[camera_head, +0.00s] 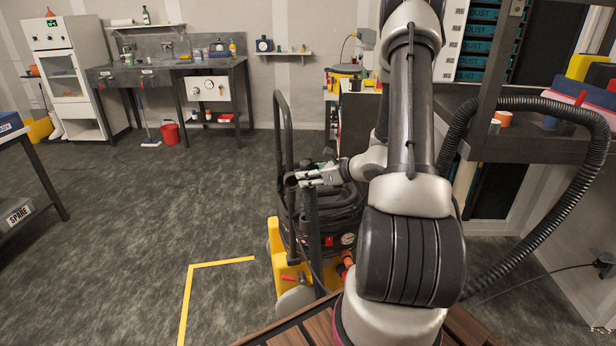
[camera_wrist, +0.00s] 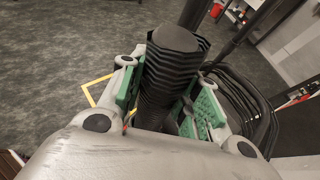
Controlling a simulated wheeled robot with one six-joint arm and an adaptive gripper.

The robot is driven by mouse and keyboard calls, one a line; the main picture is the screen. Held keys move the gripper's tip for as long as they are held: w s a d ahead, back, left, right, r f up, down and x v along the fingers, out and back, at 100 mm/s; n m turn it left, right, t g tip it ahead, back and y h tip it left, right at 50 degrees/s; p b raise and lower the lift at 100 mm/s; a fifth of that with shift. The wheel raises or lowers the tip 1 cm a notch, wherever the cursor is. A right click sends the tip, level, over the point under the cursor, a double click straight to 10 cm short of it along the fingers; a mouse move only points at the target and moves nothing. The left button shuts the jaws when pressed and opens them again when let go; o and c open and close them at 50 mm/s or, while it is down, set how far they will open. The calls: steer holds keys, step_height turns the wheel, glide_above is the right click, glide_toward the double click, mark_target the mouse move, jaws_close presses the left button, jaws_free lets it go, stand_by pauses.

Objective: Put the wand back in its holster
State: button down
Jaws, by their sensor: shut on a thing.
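My gripper (camera_head: 308,178) is beside the upright black handle frame of the extraction machine (camera_head: 274,240). In the wrist view my gripper (camera_wrist: 167,98) has its green pads on both sides of a thick, black, ribbed grip, which looks like the wand (camera_wrist: 174,62). In the head view a dark upright shaft, seemingly the wand (camera_head: 313,222), runs down below the jaws, close in front of the machine's coiled black hose. The holster cannot be told apart from the dark parts around it, and the wand's lower end is hidden.
The machine's tall handle loop (camera_head: 282,125) and coiled hose (camera_head: 345,208) crowd the gripper. A yellow floor marking (camera_head: 220,263) lies on open carpet at left. A bench with a sink (camera_head: 165,68) stands at the back. A thick corrugated hose (camera_head: 575,205) loops at right.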

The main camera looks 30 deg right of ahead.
mark_target(310, 191)
steer(key=shift+f, duration=0.1)
steer(key=shift+f, duration=2.75)
steer(key=shift+f, duration=2.5)
steer(key=c, duration=1)
jaws_free()
steer(key=shift+o, duration=0.2)
steer(key=shift+s, duration=0.1)
steer(key=v, duration=1.2)
